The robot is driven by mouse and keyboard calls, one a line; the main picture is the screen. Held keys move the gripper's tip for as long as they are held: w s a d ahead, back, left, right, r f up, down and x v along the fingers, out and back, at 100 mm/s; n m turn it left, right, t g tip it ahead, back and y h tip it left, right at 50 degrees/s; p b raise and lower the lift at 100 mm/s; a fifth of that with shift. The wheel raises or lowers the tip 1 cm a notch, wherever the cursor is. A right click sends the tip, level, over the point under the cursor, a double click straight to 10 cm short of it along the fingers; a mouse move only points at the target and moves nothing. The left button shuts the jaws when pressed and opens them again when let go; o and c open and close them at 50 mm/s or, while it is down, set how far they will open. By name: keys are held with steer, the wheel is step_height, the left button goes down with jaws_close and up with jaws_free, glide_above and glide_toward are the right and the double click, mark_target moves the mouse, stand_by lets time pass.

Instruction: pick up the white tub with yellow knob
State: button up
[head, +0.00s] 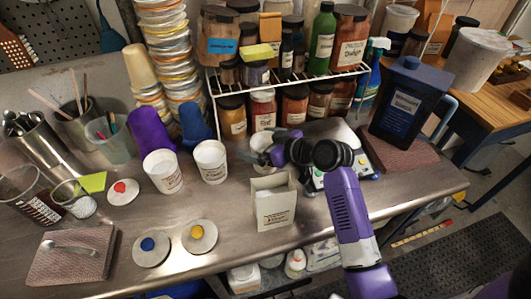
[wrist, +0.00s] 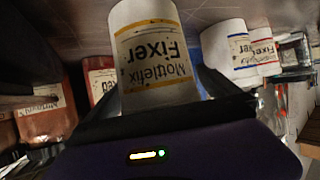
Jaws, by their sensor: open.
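In the head view this tub (head: 261,141) is partly hidden behind my gripper (head: 266,152). My gripper is open, with its dark fingers on either side of the tub; contact cannot be told. A pale round lid with a yellow knob (head: 197,232) lies apart on the counter's front. Two more white tubs, left (head: 162,172) and right (head: 210,161), stand to the left; the wrist view shows blue and red stripes on the others.
A white paper box (head: 273,203) stands close in front of my arm. Lids with a blue knob (head: 148,244) and a red knob (head: 120,188) lie on the counter. A wire rack of jars (head: 290,75) stands behind. A dark blue jug (head: 405,100) is to the right.

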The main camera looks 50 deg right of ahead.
steer(key=shift+w, duration=0.1)
steer(key=shift+c, duration=0.4)
steer(key=c, duration=1.6)
